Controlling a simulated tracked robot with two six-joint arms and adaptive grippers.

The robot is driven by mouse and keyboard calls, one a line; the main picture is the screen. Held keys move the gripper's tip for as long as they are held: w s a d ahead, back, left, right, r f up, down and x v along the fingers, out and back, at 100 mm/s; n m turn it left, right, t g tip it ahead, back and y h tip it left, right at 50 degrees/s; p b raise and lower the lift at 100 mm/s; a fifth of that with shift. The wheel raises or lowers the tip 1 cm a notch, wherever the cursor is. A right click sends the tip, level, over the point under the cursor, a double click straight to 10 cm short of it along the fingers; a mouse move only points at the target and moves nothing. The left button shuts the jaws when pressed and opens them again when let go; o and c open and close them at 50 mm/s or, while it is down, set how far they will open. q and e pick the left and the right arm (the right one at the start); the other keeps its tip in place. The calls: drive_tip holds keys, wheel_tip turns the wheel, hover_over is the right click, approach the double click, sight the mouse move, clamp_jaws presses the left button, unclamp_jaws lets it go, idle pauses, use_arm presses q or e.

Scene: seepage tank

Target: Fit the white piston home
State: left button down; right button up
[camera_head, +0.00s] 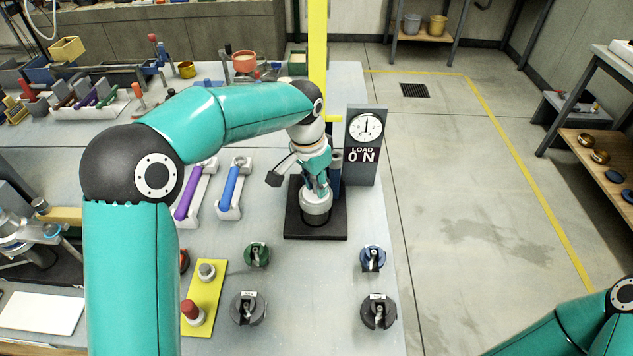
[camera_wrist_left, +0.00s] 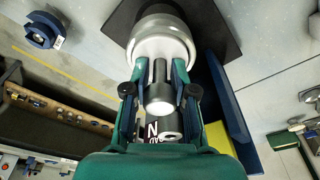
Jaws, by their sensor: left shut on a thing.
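The white piston (camera_head: 316,195) sits in the mouth of a silver cylinder (camera_head: 317,213) that stands on a black base plate (camera_head: 333,232). In the left wrist view the white piston (camera_wrist_left: 160,47) shows inside the metal rim (camera_wrist_left: 158,17), with a grey stem (camera_wrist_left: 158,90) pointing toward the camera. My left gripper (camera_head: 317,185) is over the cylinder, with its teal fingers on both sides of the stem, shut on the piston. How deep the piston sits is hard to tell. My right gripper is out of view.
A gauge panel (camera_head: 364,148) reading LOAD ON stands just behind and right of the cylinder. Purple (camera_head: 190,193) and blue (camera_head: 232,183) handled tools lie to the left. Several round fittings stand in front, with a yellow plate (camera_head: 205,290). The bench's right edge is close.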

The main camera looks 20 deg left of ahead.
use_arm(q)
drive_tip(key=shift+f+b, duration=0.55)
drive_tip(key=shift+f, duration=0.2)
drive_tip(key=c, duration=0.9)
unclamp_jaws()
drive_tip(key=shift+r, duration=0.1)
drive_tip(key=shift+o, duration=0.2)
wheel_tip(320, 180, up, 12)
drive_tip(key=s, duration=0.1)
drive_tip(key=shift+s+a, duration=0.3)
drive_tip(key=shift+a, duration=0.15)
drive_tip(key=shift+f, duration=0.2)
